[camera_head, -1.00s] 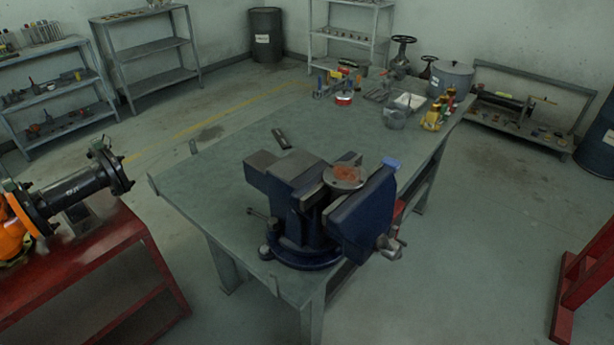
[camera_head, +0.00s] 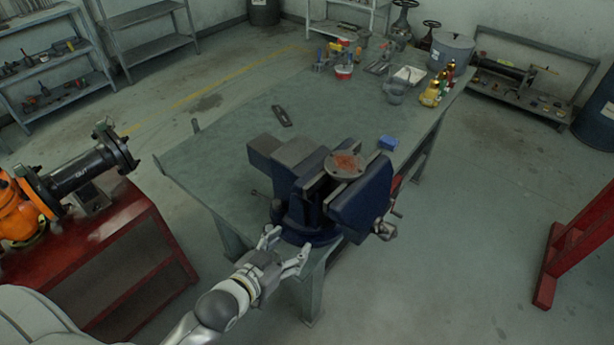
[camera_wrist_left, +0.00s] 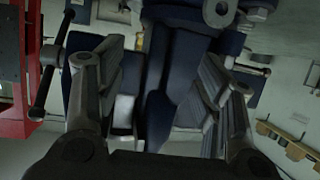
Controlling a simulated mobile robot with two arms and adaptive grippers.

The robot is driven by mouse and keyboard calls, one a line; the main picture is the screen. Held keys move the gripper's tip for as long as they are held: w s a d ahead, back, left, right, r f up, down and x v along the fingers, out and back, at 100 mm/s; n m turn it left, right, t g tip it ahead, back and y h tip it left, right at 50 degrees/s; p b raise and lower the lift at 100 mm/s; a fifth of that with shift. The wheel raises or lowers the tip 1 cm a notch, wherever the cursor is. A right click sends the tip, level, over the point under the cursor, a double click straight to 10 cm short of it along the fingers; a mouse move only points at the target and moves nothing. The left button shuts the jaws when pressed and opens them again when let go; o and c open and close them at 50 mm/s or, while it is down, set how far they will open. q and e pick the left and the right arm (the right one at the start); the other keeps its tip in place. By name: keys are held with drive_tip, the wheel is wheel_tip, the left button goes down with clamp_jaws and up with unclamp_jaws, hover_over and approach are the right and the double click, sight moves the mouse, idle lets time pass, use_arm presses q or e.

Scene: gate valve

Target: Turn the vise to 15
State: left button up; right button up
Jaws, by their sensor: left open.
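The blue vise (camera_head: 322,190) is mounted at the front corner of the grey-green workbench (camera_head: 235,150). A round metal flange with a rusty face (camera_head: 345,166) sits between its jaws. My left gripper (camera_head: 284,243) is open and empty, in front of the vise base at the bench's front edge. I cannot tell whether it touches the vise. In the left wrist view, the open fingers (camera_wrist_left: 158,95) frame dark blue vise parts (camera_wrist_left: 180,50), and a dark bar handle (camera_wrist_left: 50,65) shows at the left. My right gripper is not in view.
A red cabinet (camera_head: 85,262) with an orange and black valve pipe stands left of the bench. A dark tool (camera_head: 282,116) and a blue block (camera_head: 388,142) lie on the bench. Bottles, a pot and tools crowd its far end. Floor on the right is clear up to a red stand.

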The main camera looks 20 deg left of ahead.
use_arm(q)
wheel_tip(320, 180, up, 4)
drive_tip(key=w+t+h, duration=0.2)
drive_tip(key=t, duration=0.2)
drive_tip(key=m+t+h, duration=0.2)
drive_tip(key=t+h, duration=0.1)
drive_tip(key=t, duration=0.1)
approach(314, 172)
drive_tip(key=p+x, duration=0.2)
drive_tip(key=x, duration=0.1)
drive_tip(key=p+x, duration=0.1)
drive_tip(key=x, duration=0.2)
drive_tip(key=shift+w+r+p, duration=0.15)
drive_tip(key=shift+r+p, duration=0.2)
drive_tip(key=shift+w+d+r+g, duration=0.1)
drive_tip(key=shift+w+d+g, duration=0.2)
drive_tip(key=shift+w, duration=0.2)
drive_tip(key=shift+a, duration=0.1)
drive_tip(key=c, duration=1.4)
clamp_jaws()
